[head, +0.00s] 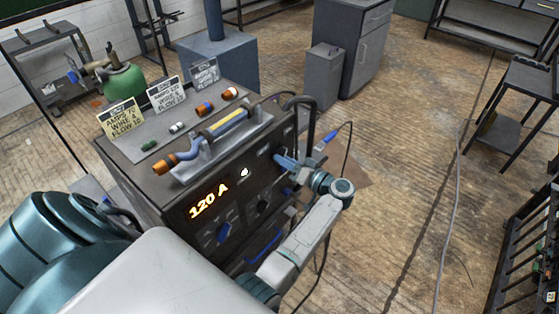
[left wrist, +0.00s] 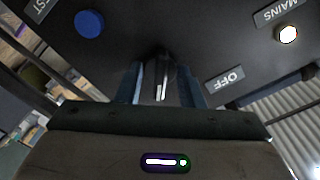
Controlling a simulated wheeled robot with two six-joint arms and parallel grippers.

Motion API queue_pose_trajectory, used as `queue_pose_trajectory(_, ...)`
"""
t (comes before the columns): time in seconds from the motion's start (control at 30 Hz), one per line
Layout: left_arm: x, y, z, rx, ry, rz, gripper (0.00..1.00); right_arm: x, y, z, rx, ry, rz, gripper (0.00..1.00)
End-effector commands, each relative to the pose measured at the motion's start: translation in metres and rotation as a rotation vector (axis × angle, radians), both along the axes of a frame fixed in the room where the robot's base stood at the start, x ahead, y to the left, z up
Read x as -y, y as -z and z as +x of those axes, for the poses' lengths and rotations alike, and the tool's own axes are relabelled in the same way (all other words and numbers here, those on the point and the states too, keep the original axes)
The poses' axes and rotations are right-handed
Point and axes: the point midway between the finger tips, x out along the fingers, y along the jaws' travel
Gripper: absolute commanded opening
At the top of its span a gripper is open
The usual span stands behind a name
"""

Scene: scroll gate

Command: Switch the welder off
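The welder (head: 160,190) is a dark box with a lit "120 A" display (head: 208,201) on its front panel. My left gripper (head: 284,160) is at the right part of that panel. In the left wrist view its two fingers (left wrist: 161,88) stand close on either side of a black knob (left wrist: 160,65) with a white mark, and seem to grip it. The knob is hidden in the head view. An OFF label (left wrist: 225,81) is beside the knob, and a MAINS lamp (left wrist: 288,34) glows white. My right gripper is not in view.
A blue button (left wrist: 89,24) is on the same panel. A blue knob (head: 223,232) is below the display. A torch (head: 215,135) and signs (head: 166,93) are on the welder's top. Cables hang by its right side. The floor to the right is mostly clear.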

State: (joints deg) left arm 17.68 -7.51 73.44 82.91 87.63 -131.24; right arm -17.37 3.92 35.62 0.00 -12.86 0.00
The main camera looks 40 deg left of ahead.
Motion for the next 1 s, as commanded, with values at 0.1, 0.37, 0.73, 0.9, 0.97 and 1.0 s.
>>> queue_pose_trajectory(0.1, -0.003, 0.0, 0.0, 0.0, -0.001, 0.001, 0.34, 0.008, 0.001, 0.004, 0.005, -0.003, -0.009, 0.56)
queue_pose_trajectory(0.37, -0.004, 0.0, 0.001, 0.0, 0.0, 0.0, 0.34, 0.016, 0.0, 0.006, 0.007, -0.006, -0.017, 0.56)
queue_pose_trajectory(0.73, -0.003, 0.0, 0.001, 0.002, 0.0, 0.0, 0.0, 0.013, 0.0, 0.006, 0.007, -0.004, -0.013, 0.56)
queue_pose_trajectory(0.9, -0.003, 0.0, 0.001, 0.031, 0.0, -0.002, 0.0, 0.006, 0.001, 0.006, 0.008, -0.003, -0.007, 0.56)
queue_pose_trajectory(0.97, -0.003, 0.0, 0.001, 0.054, 0.0, -0.004, 0.0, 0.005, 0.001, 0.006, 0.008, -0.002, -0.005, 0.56)
queue_pose_trajectory(1.0, -0.003, 0.0, 0.001, 0.072, 0.0, -0.006, 0.0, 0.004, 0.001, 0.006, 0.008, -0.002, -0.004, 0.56)
